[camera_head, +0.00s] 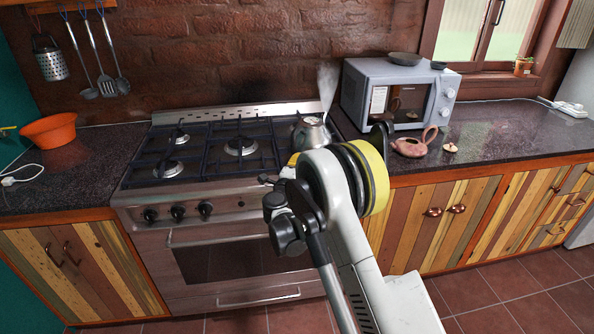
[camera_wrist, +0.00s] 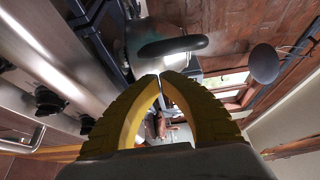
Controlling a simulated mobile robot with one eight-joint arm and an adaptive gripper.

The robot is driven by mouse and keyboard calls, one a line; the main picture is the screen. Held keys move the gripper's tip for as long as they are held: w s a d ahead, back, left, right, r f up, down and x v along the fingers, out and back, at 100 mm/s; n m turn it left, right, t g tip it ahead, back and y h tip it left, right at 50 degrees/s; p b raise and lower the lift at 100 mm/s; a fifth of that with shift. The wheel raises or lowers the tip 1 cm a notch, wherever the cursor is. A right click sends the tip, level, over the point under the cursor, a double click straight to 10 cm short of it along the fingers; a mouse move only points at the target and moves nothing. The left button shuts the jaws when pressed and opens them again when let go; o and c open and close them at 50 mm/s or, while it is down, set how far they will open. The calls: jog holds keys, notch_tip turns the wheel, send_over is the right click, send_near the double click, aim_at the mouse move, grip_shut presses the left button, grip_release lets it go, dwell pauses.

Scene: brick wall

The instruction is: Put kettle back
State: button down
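A grey metal kettle (camera_head: 309,133) stands on the right side of the stove, with whitish steam above it. In the wrist view its black handle (camera_wrist: 173,46) lies just beyond my fingertips, apart from them as far as I can see. My gripper (camera_wrist: 159,78) has two yellow fingers whose tips come together with only a thin slit between them, and nothing shows held. In the head view my arm hides most of my gripper and part of the kettle. A reddish-brown teapot (camera_head: 410,147) stands on the right counter, with a small lid (camera_head: 450,148) beside it.
The gas stove (camera_head: 225,155) has black grates and front knobs. A grey microwave (camera_head: 400,95) with a dark bowl (camera_head: 405,59) on top stands behind the teapot. An orange bowl (camera_head: 50,131) is on the left counter. The right counter (camera_head: 500,125) has free room.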

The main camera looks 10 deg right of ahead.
aim_at(308, 148)
jog(key=b+x, duration=0.1)
jog(key=x, duration=0.6)
jog(key=shift+b, duration=0.4)
jog(key=shift+s, duration=0.1)
jog(key=x, duration=0.4)
jog(key=shift+w+d, duration=0.1)
jog(key=shift+w, duration=0.15)
jog(key=shift+s+b, duration=0.1)
jog(key=shift+b, duration=0.2)
